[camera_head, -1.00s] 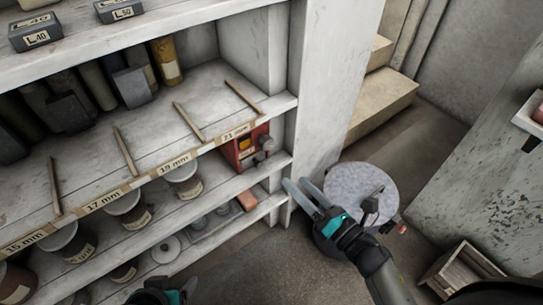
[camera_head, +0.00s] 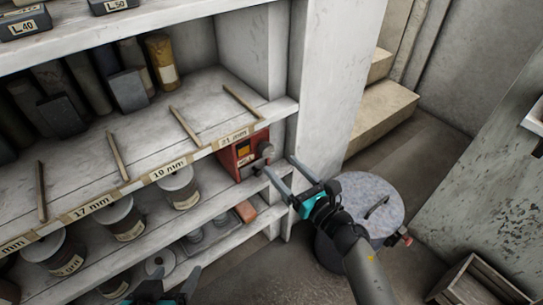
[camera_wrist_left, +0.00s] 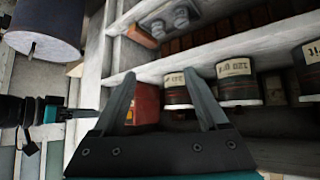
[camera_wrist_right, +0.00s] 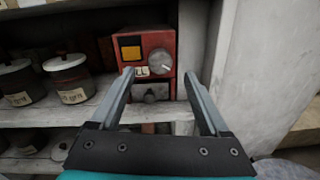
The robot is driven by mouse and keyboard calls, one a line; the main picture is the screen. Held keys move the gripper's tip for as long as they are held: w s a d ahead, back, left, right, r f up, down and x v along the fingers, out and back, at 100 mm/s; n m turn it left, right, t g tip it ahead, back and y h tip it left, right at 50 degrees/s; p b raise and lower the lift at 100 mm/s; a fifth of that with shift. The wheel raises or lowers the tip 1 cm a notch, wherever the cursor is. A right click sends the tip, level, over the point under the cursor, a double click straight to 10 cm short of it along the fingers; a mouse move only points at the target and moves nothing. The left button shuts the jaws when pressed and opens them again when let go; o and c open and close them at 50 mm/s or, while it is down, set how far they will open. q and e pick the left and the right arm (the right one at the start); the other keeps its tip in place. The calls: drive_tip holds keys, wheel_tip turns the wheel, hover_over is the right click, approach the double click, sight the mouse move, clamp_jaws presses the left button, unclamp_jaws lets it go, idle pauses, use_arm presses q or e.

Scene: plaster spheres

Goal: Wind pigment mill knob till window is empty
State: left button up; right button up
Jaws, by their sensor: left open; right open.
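The pigment mill is a red box (camera_head: 236,163) on the shelf below the 21 mm label, at the shelf's right end. In the right wrist view its front (camera_wrist_right: 122,75) shows a window (camera_wrist_right: 131,53) filled with orange-yellow and a round grey knob (camera_wrist_right: 161,63) right of it. My left gripper (camera_head: 160,291) is open and empty, low before the shelves.
Lidded pots (camera_head: 179,188) stand left of the mill. A brick-red block (camera_head: 246,211) and grey weights lie on the shelf below. A white upright (camera_head: 325,95) borders the mill's right. A round grey drum (camera_head: 370,200) stands behind my right arm; a wooden crate (camera_head: 475,280) is lower right.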

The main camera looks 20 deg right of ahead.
sight(268, 153)
use_arm(q)
drive_tip(key=shift+w+d+r+t+h+b, duration=0.1)
drive_tip(key=shift+w+d+t+h+b, duration=0.2)
drive_tip(key=shift+d, duration=0.2)
drive_tip(key=shift+w+d+r+t+h+b, duration=0.1)
drive_tip(key=shift+w+d+t, duration=0.1)
drive_tip(key=shift+d+t, duration=0.25)
use_arm(e)
drive_tip(key=shift+x, duration=2.9)
drive_tip(key=shift+c, duration=0.3)
clamp_jaws()
